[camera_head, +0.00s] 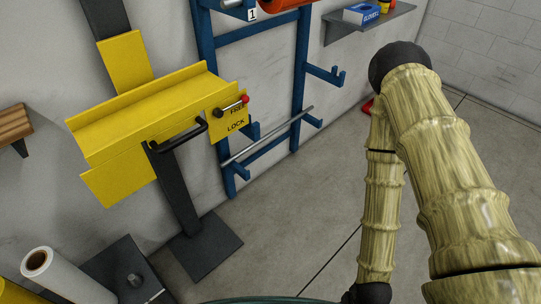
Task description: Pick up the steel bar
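A thin grey steel bar (268,136) lies across the lower hooks of the blue wall rack (205,60). It slants from lower left to upper right in the picture, and both its ends stick out past the hooks. My arm is at the right side of the camera view, bent at a dark joint, with the forearm running down to the bottom edge. My gripper is outside the view, so its state is hidden. A gap of floor and wall shows between my forearm and the bar.
A yellow trough-like fixture (150,110) with a black handle and a red-tipped lever beside a FREE/LOCK label stands left of the bar on a dark post. A grey shelf (370,24) holds a blue box. A white roll (70,280) is at lower left. The middle floor is clear.

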